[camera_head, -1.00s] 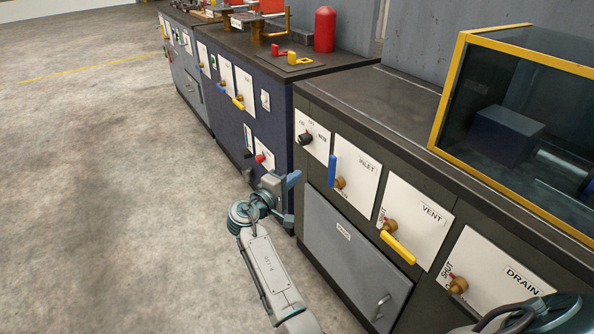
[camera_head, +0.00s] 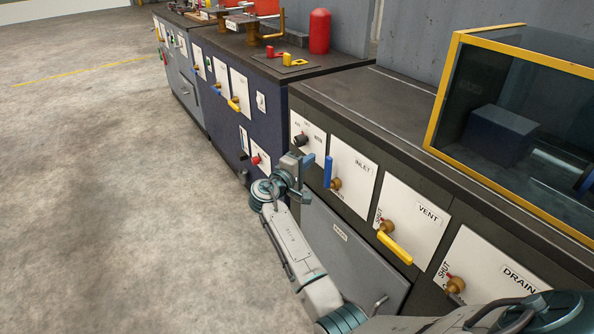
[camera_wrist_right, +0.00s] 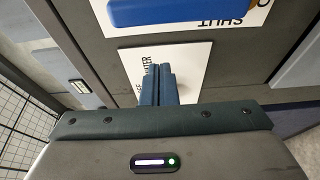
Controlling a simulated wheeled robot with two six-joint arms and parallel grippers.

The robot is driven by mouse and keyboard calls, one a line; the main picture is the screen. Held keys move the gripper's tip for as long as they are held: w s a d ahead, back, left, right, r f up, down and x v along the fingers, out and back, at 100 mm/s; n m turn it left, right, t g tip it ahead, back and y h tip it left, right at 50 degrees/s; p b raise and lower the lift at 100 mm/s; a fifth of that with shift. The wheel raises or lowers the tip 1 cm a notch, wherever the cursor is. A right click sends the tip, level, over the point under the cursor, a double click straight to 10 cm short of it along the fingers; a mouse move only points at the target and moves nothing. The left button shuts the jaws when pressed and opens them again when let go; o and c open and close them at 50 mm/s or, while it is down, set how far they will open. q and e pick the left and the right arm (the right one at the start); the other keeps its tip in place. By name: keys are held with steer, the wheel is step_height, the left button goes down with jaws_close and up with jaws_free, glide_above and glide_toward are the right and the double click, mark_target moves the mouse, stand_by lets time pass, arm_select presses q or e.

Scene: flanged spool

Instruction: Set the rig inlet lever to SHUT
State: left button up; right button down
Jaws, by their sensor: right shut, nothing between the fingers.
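The blue inlet lever (camera_head: 328,171) stands upright on the white INLET plate (camera_head: 357,175), above and left of its brass valve body (camera_head: 336,183). My right gripper (camera_head: 307,163) is just left of the lever, by the lower part of the selector plate. In the right wrist view, its two fingers (camera_wrist_right: 158,82) are together and empty. There, the blue lever (camera_wrist_right: 175,12) lies beyond the fingertips with a gap between, and the word SHUT shows beside it. I cannot tell the depth of the gap in the head view. My left gripper is out of view.
A black selector knob (camera_head: 301,140) is close to my right gripper. To the right are the yellow vent lever (camera_head: 395,247) and the drain valve (camera_head: 455,286). A grey door with a handle (camera_head: 379,304) is below. Open floor (camera_head: 110,180) lies left.

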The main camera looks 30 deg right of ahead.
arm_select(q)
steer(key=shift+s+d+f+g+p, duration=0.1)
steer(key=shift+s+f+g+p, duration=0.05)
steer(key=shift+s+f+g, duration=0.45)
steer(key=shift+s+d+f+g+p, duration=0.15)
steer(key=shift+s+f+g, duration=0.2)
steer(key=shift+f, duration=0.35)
arm_select(e)
steer(key=shift+s+d, duration=0.25)
steer(key=shift+s, duration=0.7)
steer(key=shift+s+d, duration=0.2)
steer(key=shift+s, duration=0.7)
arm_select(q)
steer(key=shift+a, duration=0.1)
